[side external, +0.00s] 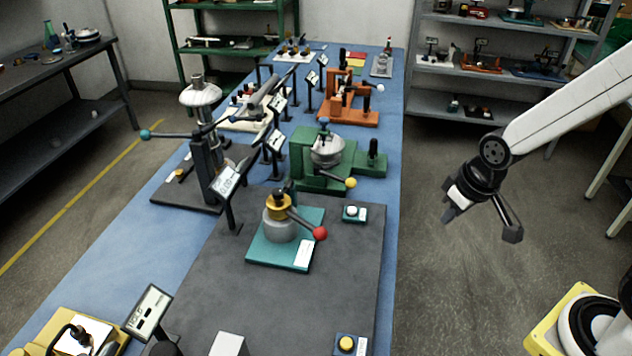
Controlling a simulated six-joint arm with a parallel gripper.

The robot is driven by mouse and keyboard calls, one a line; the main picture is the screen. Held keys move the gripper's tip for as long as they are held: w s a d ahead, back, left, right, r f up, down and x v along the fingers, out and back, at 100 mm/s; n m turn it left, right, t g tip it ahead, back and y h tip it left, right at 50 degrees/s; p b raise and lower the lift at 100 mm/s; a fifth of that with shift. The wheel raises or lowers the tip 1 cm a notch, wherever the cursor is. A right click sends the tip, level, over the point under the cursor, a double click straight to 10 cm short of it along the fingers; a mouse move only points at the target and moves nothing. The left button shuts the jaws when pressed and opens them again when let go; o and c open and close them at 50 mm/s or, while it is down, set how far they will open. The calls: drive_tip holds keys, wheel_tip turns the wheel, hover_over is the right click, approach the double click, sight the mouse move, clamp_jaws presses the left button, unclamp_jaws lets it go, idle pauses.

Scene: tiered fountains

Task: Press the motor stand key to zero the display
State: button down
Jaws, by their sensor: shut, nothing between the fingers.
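A teal-based stand (258,251) with a grey cylinder, a brass-coloured top and a red-knobbed lever stands on the dark grey mat. A small teal key box (353,214) with a pale round button sits just to its right. A second, blue key box (346,344) with a yellow button is at the bottom edge. I cannot tell from labels which key belongs to the motor stand. A tilted display (226,181) stands behind the teal-based stand; its reading is too small to make out.
The blue table (398,92) holds a green press (308,160), an orange device (340,105) and a dark lever stand (205,160). Another display (148,312) and a yellow-based device (65,325) are at bottom left. The grey mat (350,270) is clear between the two key boxes.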

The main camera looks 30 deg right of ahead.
drive_tip(key=shift+s+d, duration=0.1)
drive_tip(key=shift+s, duration=0.65)
